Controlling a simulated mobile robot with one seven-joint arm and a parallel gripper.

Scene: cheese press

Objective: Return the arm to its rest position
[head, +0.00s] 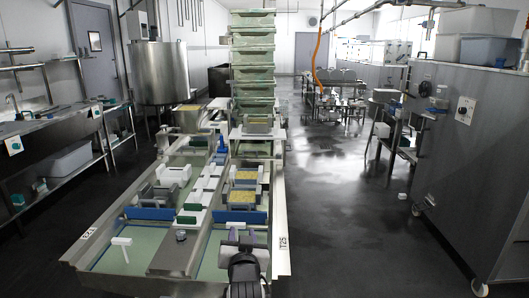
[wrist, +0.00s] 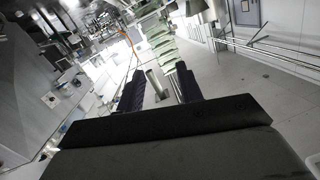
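My gripper (head: 243,237) is at the bottom centre of the head view, over the near right end of the metal press table (head: 282,215). In the wrist view its two dark fingers (wrist: 160,88) stand apart, with background and a metal bar or tube showing between them. I cannot tell how far that bar is from the fingers. No held object shows. The rest of my arm is mostly out of view.
The table holds moulds with yellow contents (head: 244,176), white blocks (head: 174,174), blue strips (head: 150,213) and a small white piece (head: 122,242). A stack of green trays (head: 253,70) stands at its far end. A steel cabinet (head: 468,140) stands right, with open dark floor (head: 345,215) between.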

